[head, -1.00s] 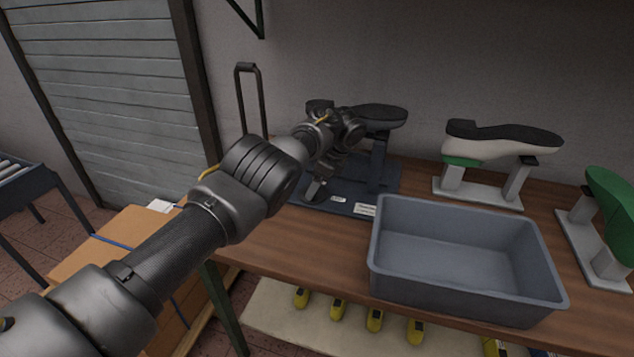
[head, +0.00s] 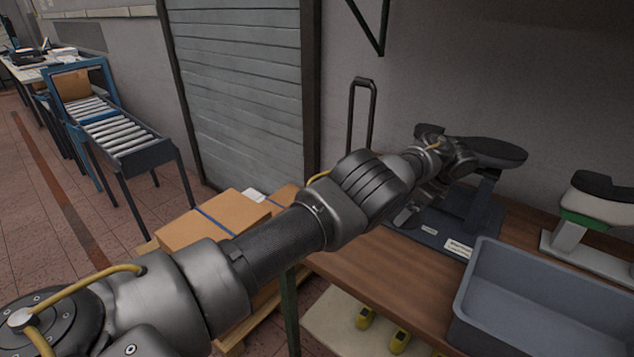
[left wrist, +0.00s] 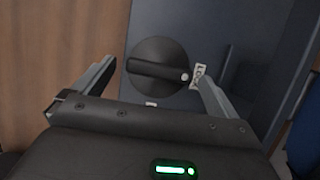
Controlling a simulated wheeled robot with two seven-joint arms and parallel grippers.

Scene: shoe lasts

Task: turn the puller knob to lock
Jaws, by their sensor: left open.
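The puller knob (left wrist: 160,53) is a dark round disc with a raised bar, seen in the left wrist view. The bar lies nearly level, tilted slightly down to the right. A white dot at its right end sits beside a white label (left wrist: 199,76) that appears to read LOCK. My left gripper (left wrist: 155,74) is open, its fingers apart on either side of the knob; I cannot tell whether either touches it. In the head view my left arm reaches over the puller's dark base (head: 430,234), which carries a black shoe-shaped piece (head: 495,151); the wrist hides most of the knob area.
A grey bin (head: 545,300) stands on the wooden bench (head: 375,280) at right. A tall dark loop handle (head: 352,120) rises behind my arm. Cardboard boxes (head: 215,222) and a roller conveyor (head: 120,135) are at left.

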